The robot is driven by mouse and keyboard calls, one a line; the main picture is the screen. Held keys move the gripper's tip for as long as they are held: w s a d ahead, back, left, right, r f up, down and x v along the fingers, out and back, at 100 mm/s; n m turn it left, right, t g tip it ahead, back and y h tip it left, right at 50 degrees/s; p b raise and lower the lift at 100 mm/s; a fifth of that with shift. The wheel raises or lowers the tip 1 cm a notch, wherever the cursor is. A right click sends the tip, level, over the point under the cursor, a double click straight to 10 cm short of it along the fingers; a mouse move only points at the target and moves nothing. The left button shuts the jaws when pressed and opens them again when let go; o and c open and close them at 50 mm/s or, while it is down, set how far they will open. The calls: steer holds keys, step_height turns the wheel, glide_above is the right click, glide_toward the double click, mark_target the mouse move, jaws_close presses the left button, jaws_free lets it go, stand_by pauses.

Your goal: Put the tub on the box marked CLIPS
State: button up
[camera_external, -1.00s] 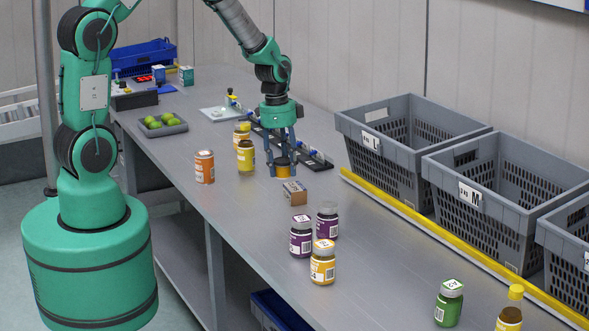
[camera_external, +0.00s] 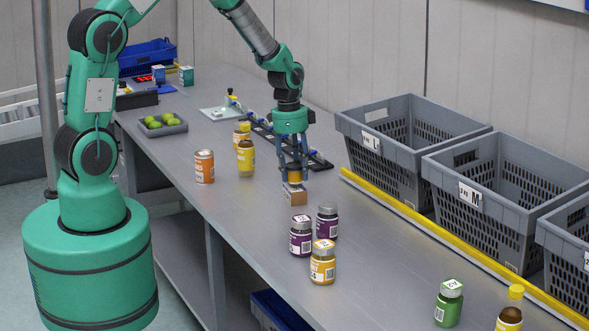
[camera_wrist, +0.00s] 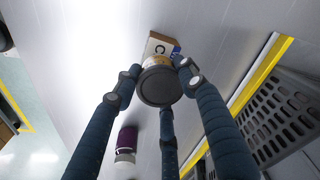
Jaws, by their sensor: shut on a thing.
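The tub is small and orange-yellow with a dark lid (camera_wrist: 159,86); it also shows between my fingers in the external view (camera_external: 295,176). My gripper (camera_external: 293,172) is shut on it, with three fingers around its sides in the wrist view. The small brown cardboard box (camera_external: 298,198) with a white label stands on the table directly under the tub. In the wrist view the box (camera_wrist: 158,42) shows partly behind the tub, and its marking is not fully readable. I cannot tell whether the tub touches the box top.
Two purple jars (camera_external: 301,241) and a yellow jar (camera_external: 322,268) stand in front of the box. Grey crates (camera_external: 384,148) line the right, behind a yellow edge strip (camera_external: 437,235).

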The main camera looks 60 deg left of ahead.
mark_target(292, 165)
steer(key=shift+f, duration=0.65)
steer(key=shift+f, duration=0.1)
steer(key=o, duration=1.2)
steer(key=shift+o, duration=0.2)
steer(key=r, duration=0.4)
steer(key=r+p, duration=0.1)
steer(key=r, duration=0.7)
steer(key=shift+s+a, duration=0.35)
steer(key=shift+s, duration=0.05)
